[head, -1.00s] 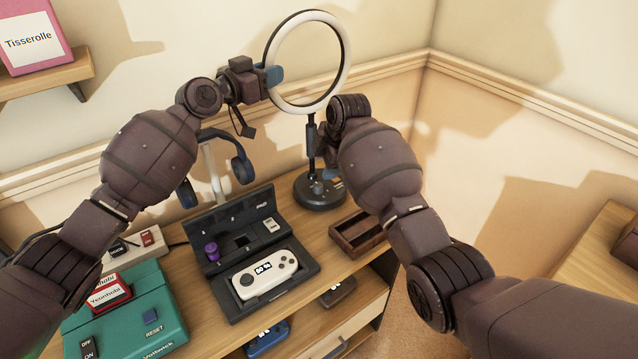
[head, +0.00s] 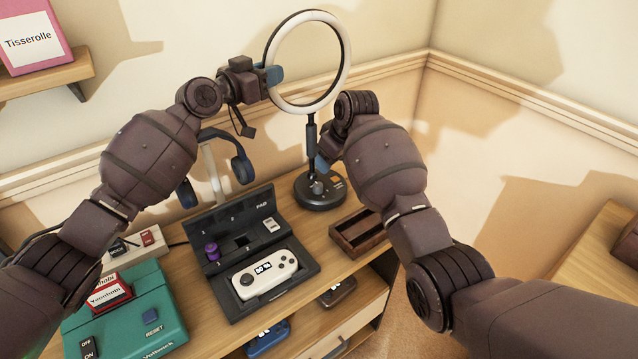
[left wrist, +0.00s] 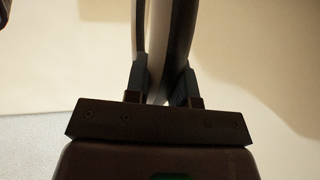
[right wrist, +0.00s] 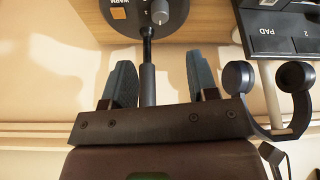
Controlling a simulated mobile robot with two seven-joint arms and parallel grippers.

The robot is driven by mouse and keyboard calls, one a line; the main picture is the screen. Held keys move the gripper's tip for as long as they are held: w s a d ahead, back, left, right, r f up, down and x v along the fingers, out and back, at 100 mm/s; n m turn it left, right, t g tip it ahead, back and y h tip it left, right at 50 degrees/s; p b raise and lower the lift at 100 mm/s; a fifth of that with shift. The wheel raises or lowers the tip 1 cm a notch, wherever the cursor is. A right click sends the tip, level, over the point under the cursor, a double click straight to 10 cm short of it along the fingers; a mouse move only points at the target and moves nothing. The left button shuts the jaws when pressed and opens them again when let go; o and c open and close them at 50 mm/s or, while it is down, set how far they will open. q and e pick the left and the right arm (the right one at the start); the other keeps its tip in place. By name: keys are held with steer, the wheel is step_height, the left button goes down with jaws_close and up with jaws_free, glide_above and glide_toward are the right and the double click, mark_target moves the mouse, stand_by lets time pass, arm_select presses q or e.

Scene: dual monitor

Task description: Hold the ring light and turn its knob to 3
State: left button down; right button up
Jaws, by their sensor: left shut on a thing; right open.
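The ring light (head: 344,76) stands upright at the back of the desk, a white ring on a black pole with a round black base (head: 322,198). My left gripper (head: 271,76) is shut on the left side of the ring; the left wrist view shows the ring (left wrist: 158,50) between its fingers (left wrist: 157,85). The grey knob (head: 317,187) stands on the base; it also shows in the right wrist view (right wrist: 159,12). My right gripper (right wrist: 160,80) is open, its fingers on either side of the pole, short of the knob and apart from it. The knob's setting cannot be read.
A black case with a white controller (head: 265,275) lies left of the base. A wooden tray (head: 356,232) is at its right. Headphones (head: 241,167) hang on a stand behind the case. A green box (head: 130,310) sits front left.

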mark_target(318, 184)
steer(key=shift+x, duration=5.8)
steer(key=c, duration=0.9)
